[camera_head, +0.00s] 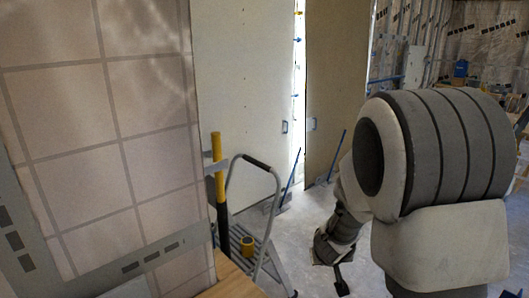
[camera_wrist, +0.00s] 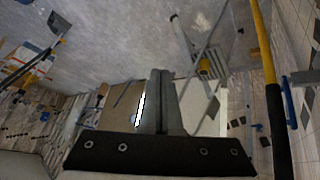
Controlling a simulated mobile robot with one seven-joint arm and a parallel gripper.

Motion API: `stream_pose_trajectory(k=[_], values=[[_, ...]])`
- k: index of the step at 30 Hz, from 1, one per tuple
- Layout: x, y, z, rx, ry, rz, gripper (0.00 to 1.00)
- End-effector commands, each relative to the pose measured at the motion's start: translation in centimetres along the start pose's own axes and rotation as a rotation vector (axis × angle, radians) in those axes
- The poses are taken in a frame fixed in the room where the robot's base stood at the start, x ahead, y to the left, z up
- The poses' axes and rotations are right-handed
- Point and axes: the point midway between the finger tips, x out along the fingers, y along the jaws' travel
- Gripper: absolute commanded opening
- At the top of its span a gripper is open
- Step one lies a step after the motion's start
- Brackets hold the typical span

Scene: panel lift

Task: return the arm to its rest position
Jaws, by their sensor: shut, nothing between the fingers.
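My arm reaches down on the right of the head view, bent at a large grey joint. My gripper (camera_head: 341,282) hangs low above the concrete floor, small and dark in that view. In the wrist view my gripper (camera_wrist: 160,74) shows its two fingers pressed together with nothing between them. The fingers touch no object that I can see.
A stepladder (camera_head: 258,205) with a yellow roll (camera_head: 247,246) stands left of my arm. A yellow-and-black handled tool (camera_head: 218,180) is upright beside a tiled panel (camera_head: 100,120). Pale wall boards (camera_head: 245,80) stand behind. Open floor (camera_head: 300,230) lies between ladder and arm.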

Motion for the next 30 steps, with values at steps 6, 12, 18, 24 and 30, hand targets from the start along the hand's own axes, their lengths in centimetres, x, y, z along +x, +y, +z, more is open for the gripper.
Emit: stream_pose_trajectory(k=[6,12,18,24,30], values=[[-7.9,-2.5,-2.3,0.049,0.061,-0.189,0.0],[-14.9,-3.8,-1.6,0.057,0.061,-0.302,0.0],[-21.2,-3.8,1.0,0.052,0.026,-0.339,0.0],[-26.2,-2.5,5.1,0.054,-0.029,-0.291,0.0],[-29.4,-0.5,9.0,0.081,-0.076,-0.193,0.0]])
